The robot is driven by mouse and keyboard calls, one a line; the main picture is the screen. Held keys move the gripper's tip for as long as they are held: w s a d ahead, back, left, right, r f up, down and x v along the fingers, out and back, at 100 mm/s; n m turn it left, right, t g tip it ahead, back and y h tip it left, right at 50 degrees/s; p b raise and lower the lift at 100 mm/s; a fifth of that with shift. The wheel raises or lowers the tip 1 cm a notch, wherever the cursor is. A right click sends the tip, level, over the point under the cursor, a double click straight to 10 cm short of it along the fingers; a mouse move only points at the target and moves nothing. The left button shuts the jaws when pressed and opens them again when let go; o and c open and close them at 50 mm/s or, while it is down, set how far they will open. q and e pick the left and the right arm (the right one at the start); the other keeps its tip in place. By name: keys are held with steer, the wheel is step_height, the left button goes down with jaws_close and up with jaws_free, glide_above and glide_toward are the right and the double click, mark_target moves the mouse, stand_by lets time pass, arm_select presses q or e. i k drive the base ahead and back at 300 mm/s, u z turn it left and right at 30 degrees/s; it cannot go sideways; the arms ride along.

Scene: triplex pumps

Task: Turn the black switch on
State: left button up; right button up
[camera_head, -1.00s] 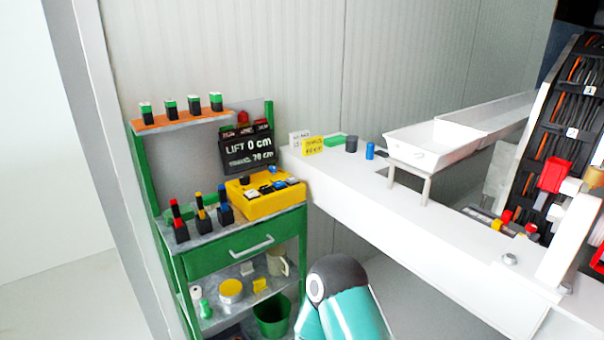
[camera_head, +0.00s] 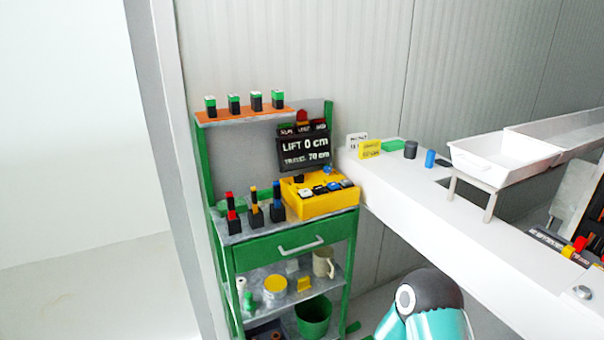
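A yellow control box (camera_head: 322,206) sits on the top of a green cart (camera_head: 290,247). Its upper face carries several small black, white and blue controls. A dark one (camera_head: 333,187) is among them; I cannot tell which is the black switch or how it is set. A black display (camera_head: 303,152) behind the box reads "LIFT 0 cm" and "TRAVEL 70 cm". Neither of my grippers is in view.
Red, yellow and blue-topped black blocks (camera_head: 254,214) stand left of the box. An orange shelf (camera_head: 240,116) holds several green-topped blocks. A long white bench (camera_head: 440,205) extends right, with a white tray (camera_head: 497,163). Bare floor lies left of the partition edge.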

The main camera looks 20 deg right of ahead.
mark_target(299, 179)
steer(key=z, duration=0.05)
steer(key=i, duration=0.9)
steer(key=u, duration=0.05)
